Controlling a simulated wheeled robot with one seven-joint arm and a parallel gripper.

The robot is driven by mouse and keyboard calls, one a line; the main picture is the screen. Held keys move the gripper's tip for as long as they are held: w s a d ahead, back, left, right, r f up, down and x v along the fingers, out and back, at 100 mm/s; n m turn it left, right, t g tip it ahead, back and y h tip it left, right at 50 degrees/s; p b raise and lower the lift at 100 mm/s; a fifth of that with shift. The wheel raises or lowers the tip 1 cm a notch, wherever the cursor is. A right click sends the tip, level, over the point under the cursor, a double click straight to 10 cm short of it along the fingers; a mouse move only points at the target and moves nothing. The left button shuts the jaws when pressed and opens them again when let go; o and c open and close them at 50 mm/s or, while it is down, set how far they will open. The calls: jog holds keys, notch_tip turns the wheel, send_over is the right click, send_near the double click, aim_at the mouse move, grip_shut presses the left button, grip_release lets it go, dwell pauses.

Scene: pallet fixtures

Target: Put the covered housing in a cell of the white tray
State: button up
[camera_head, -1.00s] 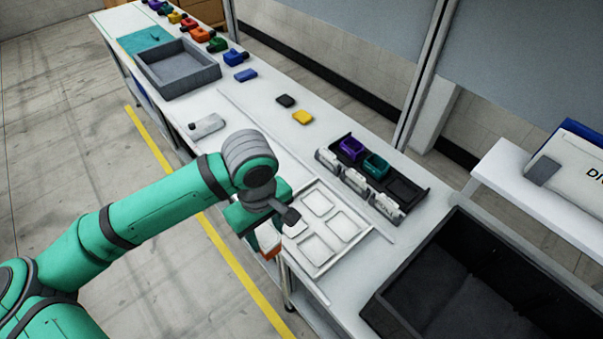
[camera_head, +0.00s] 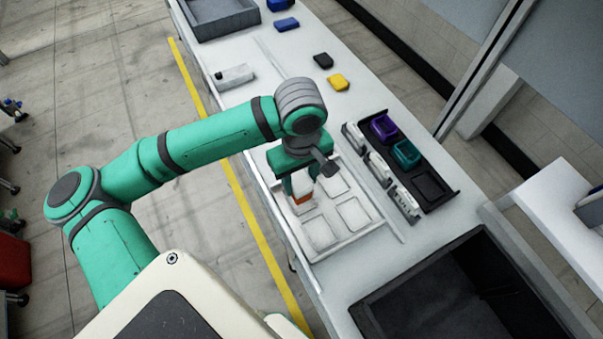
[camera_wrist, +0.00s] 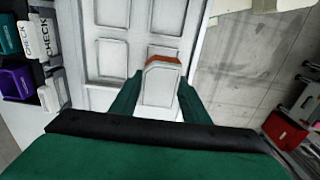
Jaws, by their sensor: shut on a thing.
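The covered housing (camera_head: 303,190) has an orange body and a white cover. My gripper (camera_head: 302,183) is shut on it, with one finger on each side. In the wrist view the housing (camera_wrist: 161,86) sits between the fingertips, white face toward the camera with an orange edge at its far end. The white tray (camera_head: 348,243) lies on the bench and has several square cells, and those in view look empty. The housing is over the tray's left side in the head view and hides part of a cell. It appears held above the tray; the exact gap is unclear.
A black rack (camera_head: 437,203) with a purple housing (camera_head: 383,127) and a teal housing (camera_head: 405,153) stands right of the tray, white labelled blocks (camera_head: 378,168) along its near side. A large dark bin (camera_head: 400,295) is at lower right. Yellow (camera_head: 339,82) and black (camera_head: 323,61) pieces lie farther back.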

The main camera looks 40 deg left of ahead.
jog(key=shift+f, duration=0.75)
jog(key=shift+s+a+f, duration=0.1)
jog(key=shift+s+f, duration=0.05)
jog(key=shift+f, duration=0.45)
jog(key=shift+d+f, duration=0.2)
jog(key=shift+f, duration=0.2)
jog(key=shift+a, duration=0.1)
jog(key=shift+f, duration=0.85)
dwell(0.7)
jog(key=o, duration=1.2)
